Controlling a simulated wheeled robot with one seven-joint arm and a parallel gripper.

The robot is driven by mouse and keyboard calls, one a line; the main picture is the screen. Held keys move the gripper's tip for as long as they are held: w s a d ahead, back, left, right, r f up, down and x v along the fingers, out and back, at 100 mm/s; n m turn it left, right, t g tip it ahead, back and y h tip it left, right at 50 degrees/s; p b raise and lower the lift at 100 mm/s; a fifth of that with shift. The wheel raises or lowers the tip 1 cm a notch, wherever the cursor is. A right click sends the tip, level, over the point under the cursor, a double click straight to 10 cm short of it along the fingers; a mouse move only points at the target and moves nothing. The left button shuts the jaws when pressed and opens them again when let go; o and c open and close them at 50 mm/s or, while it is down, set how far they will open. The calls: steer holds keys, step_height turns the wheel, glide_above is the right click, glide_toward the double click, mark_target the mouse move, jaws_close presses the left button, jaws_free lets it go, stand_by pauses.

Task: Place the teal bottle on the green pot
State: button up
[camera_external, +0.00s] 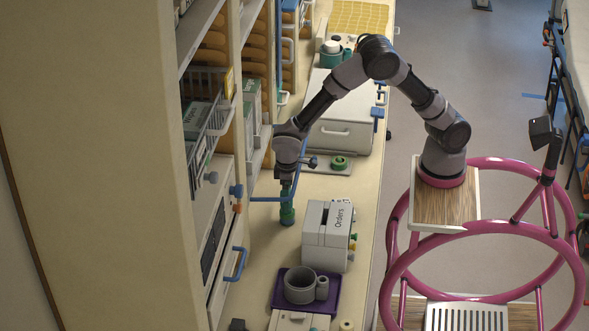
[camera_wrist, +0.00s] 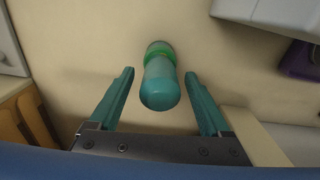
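The teal bottle (camera_external: 287,214) stands on the counter below my gripper (camera_external: 287,187) in the external view. In the wrist view the bottle (camera_wrist: 160,88) has a rounded teal end and a green band. It lies between the two teal fingers of my gripper (camera_wrist: 159,74), which are spread with a gap on each side. A small round green piece (camera_external: 339,161) sits on a grey board behind my gripper. A teal-green pot (camera_external: 331,58) with a white top stands farther back. I cannot tell which of these is the green pot.
A white box marked Orders (camera_external: 326,236) stands close to the right of the bottle. A purple tray (camera_external: 279,300) holds a grey pot (camera_external: 299,287) and a smaller cup. A shelf unit with an open blue handle (camera_external: 236,264) borders the counter on the left. A large white case (camera_external: 340,125) stands behind.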

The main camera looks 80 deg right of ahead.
steer(key=shift+s+f, duration=0.15)
steer(key=shift+f, duration=0.05)
step_height(320, 180, up, 13)
steer(key=shift+f, duration=0.1)
steer(key=shift+m+t+y, duration=0.6)
steer(key=shift+t+y, duration=0.1)
steer(key=s+d+r, duration=0.1)
steer(key=d+r, duration=0.1)
steer(key=r, duration=0.1)
steer(key=s+d+r, duration=0.1)
steer(key=d+r, duration=0.1)
steer(key=r, duration=0.1)
steer(key=s+d+r, duration=0.1)
steer(key=d+r, duration=0.1)
steer(key=r, duration=0.1)
steer(key=shift+s, duration=0.35)
steer(key=s+d+r+m+t, duration=0.1)
steer(key=s+d+r+t, duration=0.1)
steer(key=s, duration=0.5)
steer(key=s+d+r+m+t, duration=0.1)
steer(key=s+d+r+t, duration=0.1)
steer(key=s+d+r, duration=0.3)
steer(key=s+d+r+m+t, duration=0.1)
steer(key=s+d+r, duration=0.2)
steer(key=s, duration=0.7)
steer(key=shift+d+r+m+t+y, duration=0.15)
steer(key=shift+d+m+t+y, duration=0.2)
steer(key=shift+d, duration=0.55)
